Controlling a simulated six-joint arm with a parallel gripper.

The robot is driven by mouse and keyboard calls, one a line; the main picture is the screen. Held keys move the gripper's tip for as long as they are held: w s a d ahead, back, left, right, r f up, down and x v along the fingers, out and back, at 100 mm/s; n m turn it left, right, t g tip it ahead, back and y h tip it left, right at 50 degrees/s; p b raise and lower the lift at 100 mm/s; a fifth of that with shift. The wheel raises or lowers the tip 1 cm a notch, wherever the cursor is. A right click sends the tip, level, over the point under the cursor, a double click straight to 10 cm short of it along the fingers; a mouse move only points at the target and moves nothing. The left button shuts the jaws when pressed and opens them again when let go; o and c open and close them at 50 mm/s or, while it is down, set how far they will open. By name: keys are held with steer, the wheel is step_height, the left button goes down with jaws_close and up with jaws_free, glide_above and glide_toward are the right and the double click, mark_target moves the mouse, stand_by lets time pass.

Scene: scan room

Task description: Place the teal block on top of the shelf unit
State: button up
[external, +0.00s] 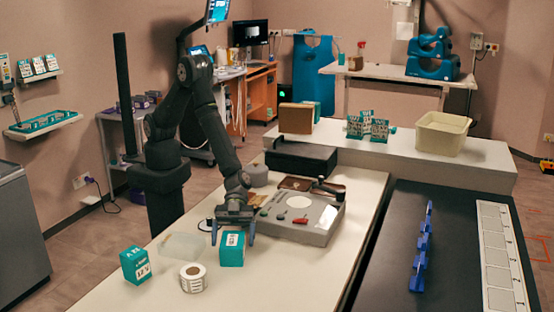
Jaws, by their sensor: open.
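A teal block (231,250) with a white label stands on the pale table under my gripper. A second teal block (135,265) with printed labels stands farther left, near the table's edge. My gripper (234,236) is open and points down, with its fingers at the upper part of the first block. I cannot tell whether they touch it. A long raised white unit (485,161) stands behind the table; I cannot tell if this is the shelf unit. Its top holds a brown box, a teal-and-white stack and a cream bin.
A label roll (194,278) and a translucent tray (182,246) lie close to the blocks. A black case (301,158) stands behind. A dark conveyor (392,250) runs at right. The table's front right is clear.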

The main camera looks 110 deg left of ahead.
steer(key=shift+c, duration=0.4)
steer(key=c, duration=1.4)
steer(key=shift+o, duration=0.2)
steer(key=shift+r, duration=0.15)
